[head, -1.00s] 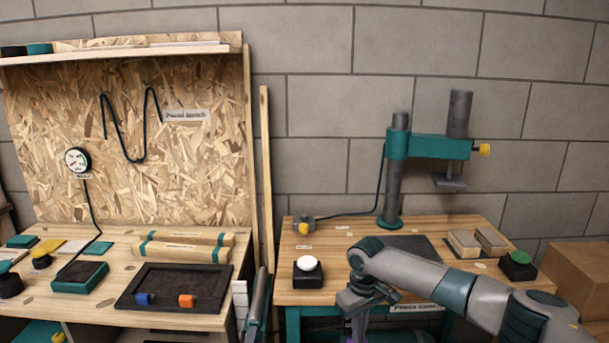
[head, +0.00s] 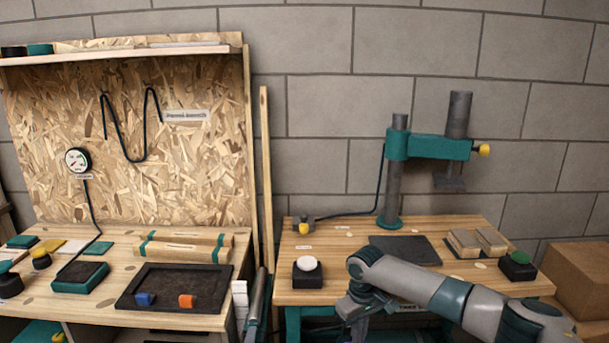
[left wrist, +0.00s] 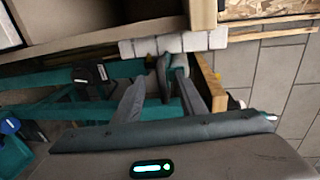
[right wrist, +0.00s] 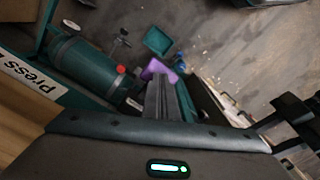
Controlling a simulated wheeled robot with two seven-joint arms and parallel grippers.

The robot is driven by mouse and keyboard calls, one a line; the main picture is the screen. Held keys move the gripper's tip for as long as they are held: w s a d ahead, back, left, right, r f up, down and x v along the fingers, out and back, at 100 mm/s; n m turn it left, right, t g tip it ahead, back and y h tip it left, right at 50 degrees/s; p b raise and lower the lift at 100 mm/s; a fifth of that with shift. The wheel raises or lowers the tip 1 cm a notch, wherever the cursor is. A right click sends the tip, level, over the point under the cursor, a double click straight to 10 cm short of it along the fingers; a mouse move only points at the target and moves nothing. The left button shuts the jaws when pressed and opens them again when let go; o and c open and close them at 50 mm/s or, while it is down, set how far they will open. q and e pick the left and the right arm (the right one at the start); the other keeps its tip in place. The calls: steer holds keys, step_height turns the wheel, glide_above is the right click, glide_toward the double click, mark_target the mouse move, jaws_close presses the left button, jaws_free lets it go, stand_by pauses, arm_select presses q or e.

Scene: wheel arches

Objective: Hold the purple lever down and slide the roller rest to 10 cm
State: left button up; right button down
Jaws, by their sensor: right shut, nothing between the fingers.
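A purple piece (right wrist: 158,68), likely the purple lever, shows low down in the right wrist view, close to my right fingertips. I cannot tell whether they touch it. My right gripper (right wrist: 163,82) is shut with nothing between its fingers. In the head view it hangs at the front edge of the right bench, partly hidden by my arm. My left gripper (left wrist: 160,82) has its fingers spread. A grey and dark piece (left wrist: 165,70) lies between or beyond them, and I cannot tell if it belongs to the roller rest. No scale is readable.
A wooden bench (head: 330,260) with a press (head: 428,146), a white button (head: 308,264) and a green button (head: 518,258) stands at right. A teal tank (right wrist: 88,62) is beside my right gripper. A tray (head: 190,277) lies on the left bench.

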arm_select(q)
jaws_close()
arm_select(e)
steer(key=shift+f, duration=0.1)
arm_select(q)
steer(key=shift+r, duration=0.2)
steer(key=shift+w+r, duration=0.1)
steer(key=shift+r, duration=0.1)
arm_select(e)
steer(key=shift+w, duration=0.1)
arm_select(q)
steer(key=shift+a+r, duration=0.1)
steer(key=shift+r, duration=3.4)
steer(key=shift+f, duration=0.15)
arm_select(e)
step_height(320, 180, up, 7)
